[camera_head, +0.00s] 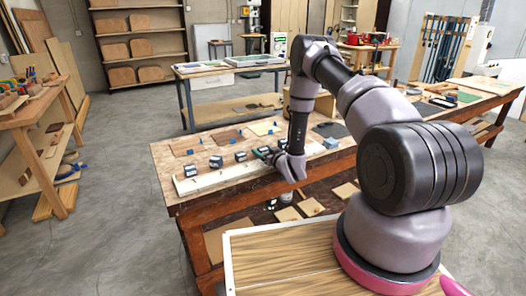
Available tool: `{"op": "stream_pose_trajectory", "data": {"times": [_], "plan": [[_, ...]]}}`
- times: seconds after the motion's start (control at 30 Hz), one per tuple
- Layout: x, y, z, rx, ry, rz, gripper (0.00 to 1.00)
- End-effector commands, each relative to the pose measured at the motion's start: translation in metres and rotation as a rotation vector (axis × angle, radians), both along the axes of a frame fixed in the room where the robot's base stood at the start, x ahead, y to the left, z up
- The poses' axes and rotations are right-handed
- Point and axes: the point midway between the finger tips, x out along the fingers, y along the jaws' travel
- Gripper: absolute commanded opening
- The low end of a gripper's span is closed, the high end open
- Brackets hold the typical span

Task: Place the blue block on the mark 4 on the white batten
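The white batten (228,174) lies along the front part of the workbench, running from lower left to upper right. Small dark marks show on it, but their numbers are too small to read. A small light-blue block (330,143) sits at the right end of the batten, to the right of my gripper; I cannot tell whether it rests on the batten or beside it. My gripper (290,167) points down over the bench's front edge, at the right part of the batten. Its fingers are small and partly hidden, so I cannot tell whether they are open or hold anything.
Several dark clamp-like items (216,162) stand in a row along the batten's far side. Thin wooden sheets (185,146) and small blue pieces lie behind them on the workbench (165,160). A dark flat piece (331,130) lies at the right. My arm crosses above the bench's right side.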

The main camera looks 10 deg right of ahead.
Motion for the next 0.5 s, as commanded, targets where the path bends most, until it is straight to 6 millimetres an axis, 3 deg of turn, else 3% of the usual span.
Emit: {"op": "stream_pose_trajectory", "data": {"times": [0.37, 0.5], "plan": [[0.000, 0.000, 0.004, -0.001, -0.001, 0.000, 0.80], [-0.017, -0.007, 0.005, 0.002, 0.003, -0.003, 0.80]]}}
